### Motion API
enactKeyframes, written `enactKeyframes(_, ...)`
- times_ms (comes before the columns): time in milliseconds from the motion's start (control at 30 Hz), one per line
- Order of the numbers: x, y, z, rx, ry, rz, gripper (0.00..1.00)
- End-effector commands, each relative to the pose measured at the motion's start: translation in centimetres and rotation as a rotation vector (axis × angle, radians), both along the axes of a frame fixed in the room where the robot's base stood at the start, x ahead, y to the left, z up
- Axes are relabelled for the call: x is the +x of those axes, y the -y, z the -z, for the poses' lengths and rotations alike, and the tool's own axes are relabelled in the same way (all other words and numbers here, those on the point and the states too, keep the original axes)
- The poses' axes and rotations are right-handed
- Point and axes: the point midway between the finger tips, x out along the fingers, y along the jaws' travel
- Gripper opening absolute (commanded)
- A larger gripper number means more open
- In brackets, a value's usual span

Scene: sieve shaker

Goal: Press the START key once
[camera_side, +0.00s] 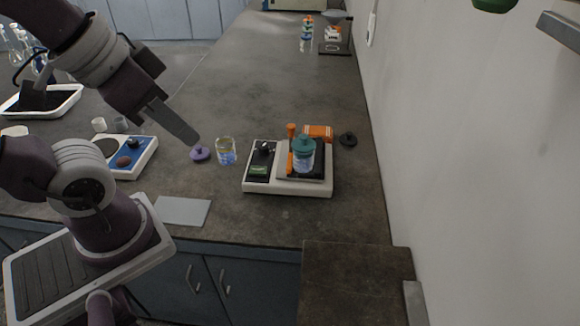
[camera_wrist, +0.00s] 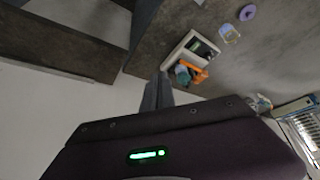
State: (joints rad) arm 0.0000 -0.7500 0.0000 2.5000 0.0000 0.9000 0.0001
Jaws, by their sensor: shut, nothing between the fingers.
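The shaker (camera_side: 287,187) is a low white-based unit on the bench, with a dark front panel (camera_side: 260,160) at its left. The panel carries a black knob and a small green patch; I cannot tell which mark is the START key. A teal-lidded jar (camera_side: 303,158) stands on its plate beside orange parts. My gripper (camera_side: 194,138) is shut and empty, raised above the bench to the left of the shaker and clear of it. In the wrist view the shut fingers (camera_wrist: 157,93) show with the shaker (camera_wrist: 194,48) beyond them, small and partly covered by the jar and orange parts.
A purple knobbed piece (camera_side: 200,153) and a glass beaker (camera_side: 226,152) stand left of the shaker. A blue-and-white device (camera_side: 138,162) is farther left, a grey sheet (camera_side: 182,211) in front. The bench behind is mostly clear.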

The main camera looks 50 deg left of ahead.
Motion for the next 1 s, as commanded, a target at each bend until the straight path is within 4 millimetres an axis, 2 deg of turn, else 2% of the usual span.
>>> enactKeyframes(567,0.0,0.0,0.0,0.0,0.0,0.0,0.0)
enactKeyframes(667,0.5,-0.5,0.0,0.009,0.006,-0.017,0.0)
enactKeyframes(767,2.7,-2.2,-0.2,0.041,0.036,-0.075,0.0)
enactKeyframes(1000,11.5,-9.9,-0.7,0.165,0.195,-0.255,0.0)
